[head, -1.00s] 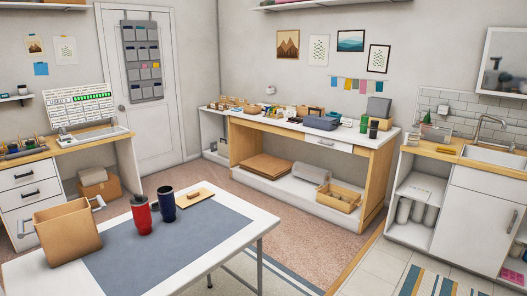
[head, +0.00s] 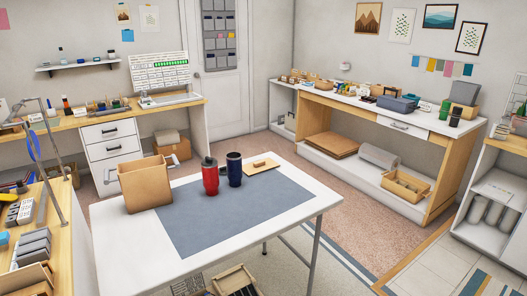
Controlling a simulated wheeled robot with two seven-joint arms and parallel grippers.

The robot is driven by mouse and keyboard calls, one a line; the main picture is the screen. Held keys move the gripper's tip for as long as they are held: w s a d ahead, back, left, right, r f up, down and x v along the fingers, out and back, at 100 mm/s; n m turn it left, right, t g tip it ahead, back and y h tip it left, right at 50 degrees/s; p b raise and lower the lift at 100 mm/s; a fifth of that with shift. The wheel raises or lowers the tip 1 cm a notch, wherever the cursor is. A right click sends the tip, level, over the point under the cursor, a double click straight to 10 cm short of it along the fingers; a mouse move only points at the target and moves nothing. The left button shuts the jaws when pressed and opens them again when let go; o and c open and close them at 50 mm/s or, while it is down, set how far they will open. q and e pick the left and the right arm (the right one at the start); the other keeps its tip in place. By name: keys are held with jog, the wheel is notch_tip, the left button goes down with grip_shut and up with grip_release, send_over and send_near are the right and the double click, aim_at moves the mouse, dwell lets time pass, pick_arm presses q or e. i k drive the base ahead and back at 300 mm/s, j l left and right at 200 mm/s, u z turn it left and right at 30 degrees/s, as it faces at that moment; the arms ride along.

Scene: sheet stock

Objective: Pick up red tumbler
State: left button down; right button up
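The red tumbler (head: 210,178) stands upright on the grey mat (head: 240,220) of the white table (head: 125,255). It has a dark lid. A dark blue tumbler (head: 234,170) stands upright just to its right, and a small gap or near-contact between them is hard to tell. A brown open box (head: 146,186) stands to the left of the red tumbler. Neither of my grippers shows in the head view.
A small wooden board (head: 260,166) lies right of the tumblers. A workbench (head: 30,250) with tools stands at the left edge. A crate (head: 235,280) sits below the table's front edge. The mat's front part and the table's right end are clear.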

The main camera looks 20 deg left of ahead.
aim_at(210, 176)
jog(key=i+l+u, duration=0.15)
jog(key=u, duration=0.3)
jog(key=i+l+u, duration=0.15)
jog(key=l+u, duration=0.25)
jog(key=j, duration=0.1)
